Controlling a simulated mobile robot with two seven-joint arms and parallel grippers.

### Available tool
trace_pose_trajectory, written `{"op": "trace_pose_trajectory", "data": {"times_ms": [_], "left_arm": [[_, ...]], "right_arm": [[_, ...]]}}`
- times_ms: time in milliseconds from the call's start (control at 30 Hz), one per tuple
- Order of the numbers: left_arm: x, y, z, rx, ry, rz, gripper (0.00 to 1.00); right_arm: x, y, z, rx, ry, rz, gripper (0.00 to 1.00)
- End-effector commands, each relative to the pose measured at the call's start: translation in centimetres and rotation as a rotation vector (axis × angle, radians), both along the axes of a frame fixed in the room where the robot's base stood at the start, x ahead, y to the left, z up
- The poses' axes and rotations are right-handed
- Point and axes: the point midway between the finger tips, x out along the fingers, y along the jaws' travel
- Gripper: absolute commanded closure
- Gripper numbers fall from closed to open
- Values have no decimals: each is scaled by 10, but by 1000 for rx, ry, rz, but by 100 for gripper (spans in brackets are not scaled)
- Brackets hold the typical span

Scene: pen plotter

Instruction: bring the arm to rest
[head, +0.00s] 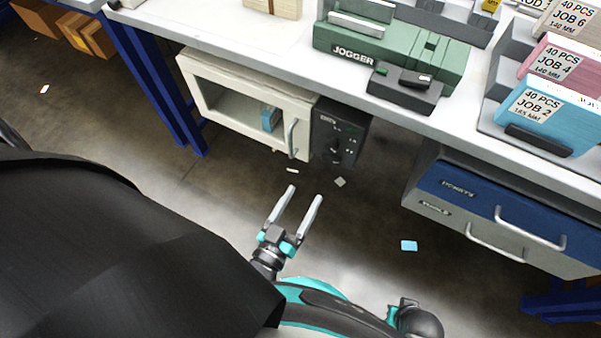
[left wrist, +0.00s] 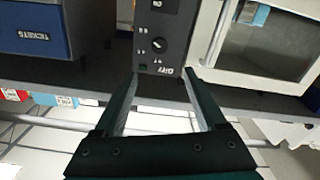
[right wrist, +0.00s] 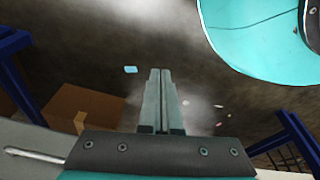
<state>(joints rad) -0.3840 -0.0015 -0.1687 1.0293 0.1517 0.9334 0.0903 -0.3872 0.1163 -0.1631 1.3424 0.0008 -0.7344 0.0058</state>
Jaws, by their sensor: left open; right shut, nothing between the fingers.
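My left gripper (head: 305,192) is open and empty in the head view, in the air over the floor in front of the bench. Its spread fingers (left wrist: 160,76) also show in the left wrist view, with the black control box (left wrist: 162,35) beyond them and nothing between. My right gripper (right wrist: 160,72) is shut and empty in the right wrist view, its fingers side by side above the floor. I cannot make out the right gripper's fingers in the head view.
The bench top (head: 230,35) carries a green jogger (head: 390,50) and a blue job box (head: 548,115). Below hang a cream cabinet (head: 215,58), the control box (head: 338,132) and a blue-fronted drawer (head: 450,190). Paper scraps, including a blue card (head: 409,245), lie on the floor.

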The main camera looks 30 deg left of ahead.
Motion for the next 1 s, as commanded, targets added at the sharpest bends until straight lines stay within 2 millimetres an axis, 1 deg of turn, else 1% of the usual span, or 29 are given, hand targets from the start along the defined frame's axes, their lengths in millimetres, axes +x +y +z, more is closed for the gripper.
{"op": "trace_pose_trajectory", "data": {"times_ms": [500,567,600,667,767,800,867,900,967,1000], "left_arm": [[0,0,0,1,2,0,26],[0,0,-3,6,16,-5,26],[0,0,-8,12,40,-11,26],[-2,1,-19,30,97,-28,26],[-11,3,-51,80,257,-70,26],[-18,6,-67,107,340,-89,26],[-31,12,-91,150,469,-119,26],[-42,17,-106,179,559,-138,26],[-61,28,-127,224,689,-162,26],[-75,35,-140,253,777,-177,26]], "right_arm": [[0,0,0,0,0,1,100],[-1,-1,-1,-1,1,1,100],[-2,-2,-2,-2,3,2,100],[-5,-4,-4,-4,3,2,100],[-14,-10,-10,-11,8,3,100],[-18,-13,-13,-14,9,3,100],[-26,-18,-18,-18,11,3,100],[-31,-22,-21,-22,12,3,100],[-39,-27,-24,-26,13,4,100],[-45,-31,-26,-30,14,4,100]]}}
